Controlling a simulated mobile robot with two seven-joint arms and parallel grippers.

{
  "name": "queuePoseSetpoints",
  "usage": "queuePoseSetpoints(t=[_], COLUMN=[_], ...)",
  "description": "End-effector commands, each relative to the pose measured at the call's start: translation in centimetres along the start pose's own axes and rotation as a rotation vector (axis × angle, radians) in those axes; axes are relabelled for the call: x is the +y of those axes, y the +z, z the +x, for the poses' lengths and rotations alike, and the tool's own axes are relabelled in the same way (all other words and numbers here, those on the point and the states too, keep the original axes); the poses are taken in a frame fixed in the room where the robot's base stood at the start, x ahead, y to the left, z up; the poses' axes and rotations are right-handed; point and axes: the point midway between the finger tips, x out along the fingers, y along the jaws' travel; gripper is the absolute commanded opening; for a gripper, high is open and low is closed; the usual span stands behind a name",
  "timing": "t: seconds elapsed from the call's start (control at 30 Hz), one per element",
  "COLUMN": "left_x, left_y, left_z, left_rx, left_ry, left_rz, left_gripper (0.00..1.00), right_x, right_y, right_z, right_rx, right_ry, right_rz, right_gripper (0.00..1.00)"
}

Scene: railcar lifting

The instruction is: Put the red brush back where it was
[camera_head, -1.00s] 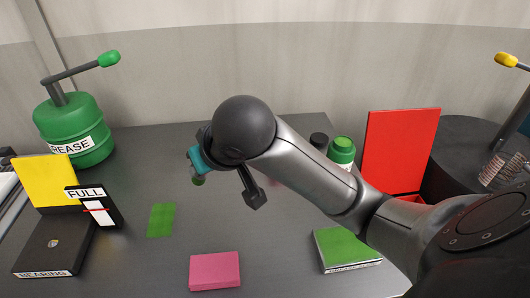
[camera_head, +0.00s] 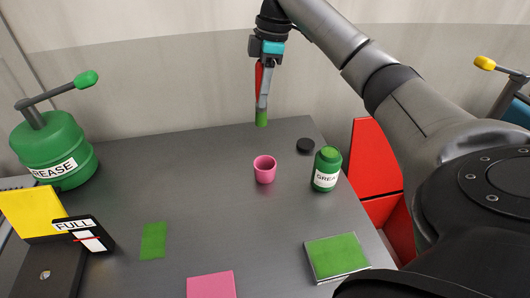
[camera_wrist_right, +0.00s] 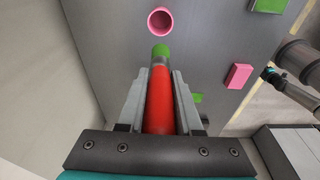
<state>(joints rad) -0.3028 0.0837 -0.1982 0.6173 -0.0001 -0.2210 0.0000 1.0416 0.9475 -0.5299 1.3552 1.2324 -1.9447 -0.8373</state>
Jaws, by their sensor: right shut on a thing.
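My right gripper (camera_head: 263,88) is shut on the red brush (camera_head: 258,78) and holds it upright near the far edge of the table, with the brush's green tip (camera_head: 261,118) pointing down. In the right wrist view the red brush (camera_wrist_right: 160,100) lies between the two fingers, its green end away from me. A pink cup (camera_head: 264,170) stands on the table, nearer than the brush; its opening faces up. My left gripper is not in the head view; a dark gripper with teal (camera_wrist_right: 272,74) at the right of the wrist view looks like it, too small to read.
A green grease bottle (camera_head: 326,170) and a black cap (camera_head: 305,146) are right of the cup. A green grease can (camera_head: 55,150) with a lever stands at the left. Green pads (camera_head: 153,240), a pink block (camera_head: 211,286) and a red bin (camera_head: 374,160) are around. Mid-table is clear.

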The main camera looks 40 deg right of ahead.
Motion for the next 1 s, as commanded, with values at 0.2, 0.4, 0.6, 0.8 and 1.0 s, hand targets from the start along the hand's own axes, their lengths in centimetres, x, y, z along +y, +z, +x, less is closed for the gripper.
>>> queuePoseSetpoints(t=[0.2,0.4,0.6,0.8,1.0], left_x=[0.1,0.2,0.4,0.4,0.5], left_y=[-0.1,-0.3,-0.4,-0.4,-0.4], left_z=[0.1,1.0,1.7,2.0,2.4], left_rx=[0.003,0.007,0.009,0.01,0.01], left_ry=[0.001,0.003,0.005,0.005,0.005], left_rz=[-0.001,-0.001,-0.002,-0.001,0.0], left_gripper=[0.5,0.5,0.5,0.5,0.5], right_x=[0.3,0.1,0.2,0.2,0.2], right_y=[1.0,1.9,2.7,3.0,3.4], right_z=[0.5,5.7,10.6,13.0,15.4], right_rx=[-0.029,-0.031,-0.029,-0.027,-0.027], right_ry=[-0.007,-0.009,-0.007,-0.004,-0.007], right_rz=[-0.039,-0.039,-0.039,-0.039,-0.039], right_gripper=[0.0,0.0,0.0,0.0,0.0])
